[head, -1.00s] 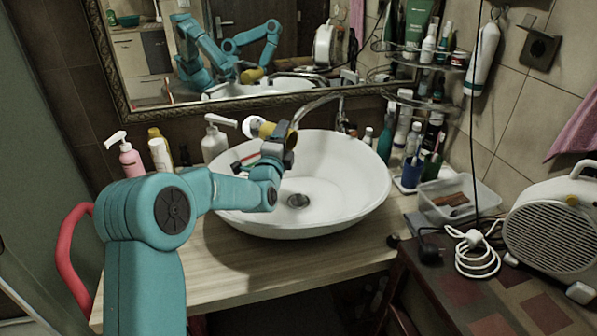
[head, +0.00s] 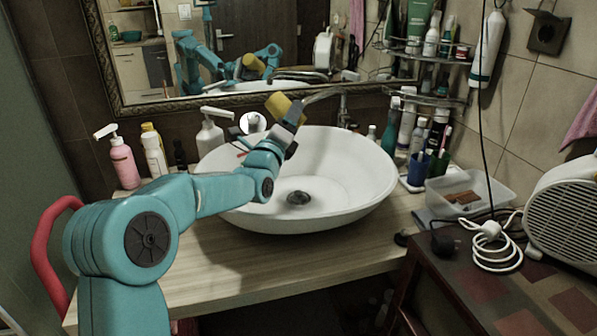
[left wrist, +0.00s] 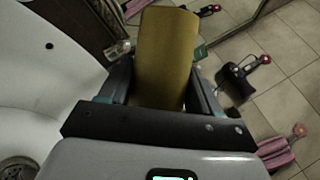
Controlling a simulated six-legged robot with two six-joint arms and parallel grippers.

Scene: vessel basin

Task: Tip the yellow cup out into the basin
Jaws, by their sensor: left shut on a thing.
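The yellow cup (head: 282,106) is held by my left gripper (head: 289,117) above the back part of the white basin (head: 345,200). The cup looks tilted in the head view, and its mouth cannot be made out. In the left wrist view the cup (left wrist: 166,55) stands between the two dark fingers (left wrist: 164,88), which are shut on it. The white basin wall (left wrist: 50,85) fills the left of that view, with the drain at its lower left. Whether anything is in the cup is hidden. My right gripper is not in view.
A faucet (head: 342,108) stands behind the basin. Soap bottles, a pink one (head: 122,162) and a white one (head: 210,135), stand at left. A blue cup (head: 418,168) with brushes and a clear box (head: 468,190) are at right. A mirror hangs behind.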

